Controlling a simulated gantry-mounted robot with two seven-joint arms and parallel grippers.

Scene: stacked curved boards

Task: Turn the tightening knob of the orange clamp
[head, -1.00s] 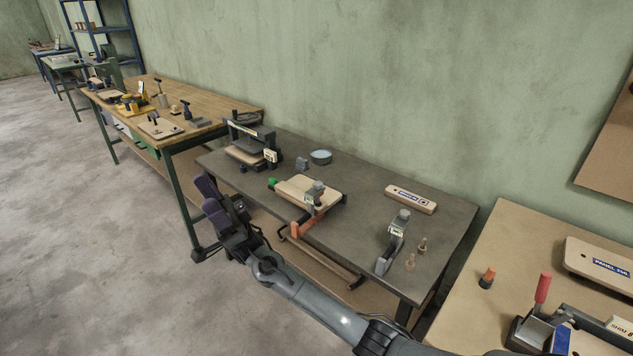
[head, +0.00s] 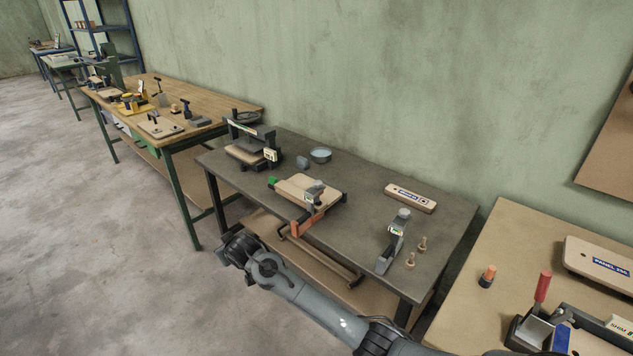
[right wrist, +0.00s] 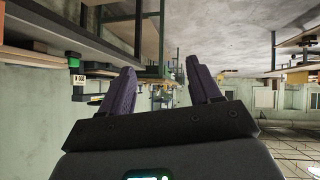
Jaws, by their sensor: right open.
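The orange clamp (head: 308,223) sits at the front edge of the dark grey table, with its grey head resting over a pale board (head: 293,184). I cannot clearly tell its tightening knob from its other parts. My right gripper (right wrist: 160,85) is open and empty in the right wrist view, two purple-grey fingers apart. In the head view, only my right arm and wrist show, left of and below the clamp, clear of the table; the fingertips are hidden there. My left gripper is not in view.
A grey clamp (head: 393,242) and small wooden pegs (head: 410,260) stand right on the table. A dark press (head: 250,142) stands at its left end. A labelled board (head: 410,198) lies at the back. A green block (head: 272,181) sits by the pale board. Open floor lies left.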

